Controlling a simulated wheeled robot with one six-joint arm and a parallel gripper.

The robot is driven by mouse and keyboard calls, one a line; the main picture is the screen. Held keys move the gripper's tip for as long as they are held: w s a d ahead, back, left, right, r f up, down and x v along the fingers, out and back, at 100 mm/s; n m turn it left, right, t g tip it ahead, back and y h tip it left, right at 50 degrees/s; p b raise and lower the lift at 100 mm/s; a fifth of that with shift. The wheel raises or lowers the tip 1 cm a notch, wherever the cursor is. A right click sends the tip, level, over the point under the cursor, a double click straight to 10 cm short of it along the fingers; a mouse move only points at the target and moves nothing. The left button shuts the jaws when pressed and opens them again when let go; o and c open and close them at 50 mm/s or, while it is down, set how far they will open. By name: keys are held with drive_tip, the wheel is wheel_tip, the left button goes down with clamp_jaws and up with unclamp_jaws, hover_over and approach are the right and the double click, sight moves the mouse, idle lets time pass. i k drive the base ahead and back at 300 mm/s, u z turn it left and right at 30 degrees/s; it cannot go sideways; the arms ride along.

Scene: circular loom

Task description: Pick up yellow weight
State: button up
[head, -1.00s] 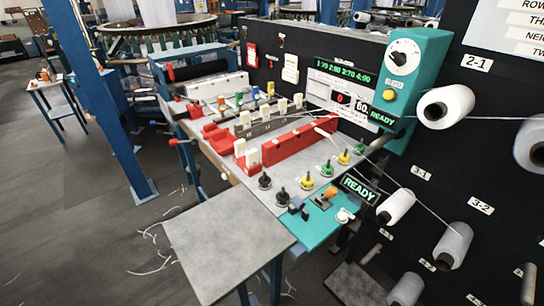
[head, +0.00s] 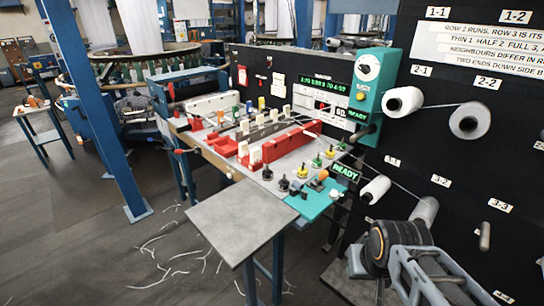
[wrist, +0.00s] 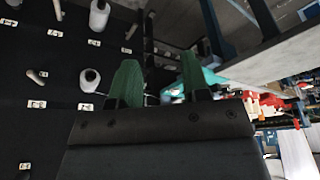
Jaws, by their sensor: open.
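Two yellow weights with dark knobs stand on the grey bench top in the head view: a nearer yellow weight (head: 302,171) and a farther yellow weight (head: 330,153). A green weight (head: 316,161) stands between them, and black weights (head: 283,185) stand to the left. My gripper (wrist: 159,82) shows in the wrist view with two green fingers spread apart and nothing between them. It is away from the weights. In the head view my arm is at the lower right and its fingertips cannot be made out. I cannot make out a yellow weight in the wrist view.
A black panel (head: 437,165) with white thread spools (head: 403,101) stands to the right. Red blocks (head: 290,144) and a teal plate with a READY sign (head: 345,172) are near the weights. A bare grey table (head: 240,218) stands in front. Threads cross beside the weights.

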sight(330, 155)
drive_tip(key=u, duration=0.25)
drive_tip(key=i, duration=0.95)
